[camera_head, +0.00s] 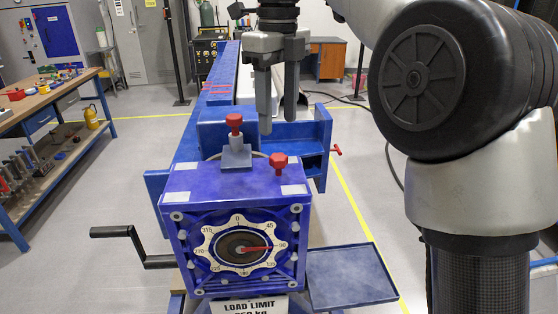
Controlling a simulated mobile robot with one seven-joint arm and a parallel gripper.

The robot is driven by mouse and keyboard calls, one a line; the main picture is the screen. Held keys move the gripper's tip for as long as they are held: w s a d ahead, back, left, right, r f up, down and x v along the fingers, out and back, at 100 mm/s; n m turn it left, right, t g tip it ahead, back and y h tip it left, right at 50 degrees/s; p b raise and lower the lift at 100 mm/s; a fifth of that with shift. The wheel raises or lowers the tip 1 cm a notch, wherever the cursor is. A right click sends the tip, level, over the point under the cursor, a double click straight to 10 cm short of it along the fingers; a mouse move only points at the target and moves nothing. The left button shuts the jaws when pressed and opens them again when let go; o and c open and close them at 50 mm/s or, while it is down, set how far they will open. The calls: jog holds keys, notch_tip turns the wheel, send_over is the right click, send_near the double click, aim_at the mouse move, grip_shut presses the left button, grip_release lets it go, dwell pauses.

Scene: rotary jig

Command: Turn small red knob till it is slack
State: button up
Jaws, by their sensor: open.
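The blue rotary jig (182,182) has two red knobs on top. One red knob (235,121) stands upright on a grey block (236,158). The other red knob (278,161) stands at the right of the top face. A small red T-shaped handle (337,149) sticks out at the right side of the blue frame behind. I cannot tell from size alone which one is the small red knob. My gripper (279,126) is open and empty, pointing down. Its fingertips appear just above the right knob in the picture, apart from it.
A numbered dial (239,250) with a red pointer is on the jig's front. A black crank (130,240) sticks out left. An empty blue tray (350,273) is at the right. A workbench (40,97) with tools stands left. My arm fills the right side.

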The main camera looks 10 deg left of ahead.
aim_at(279, 156)
notch_tip(279, 156, down, 8)
jog(key=shift+f+b, duration=0.25)
jog(key=shift+b, duration=0.85)
jog(key=c, duration=1.1)
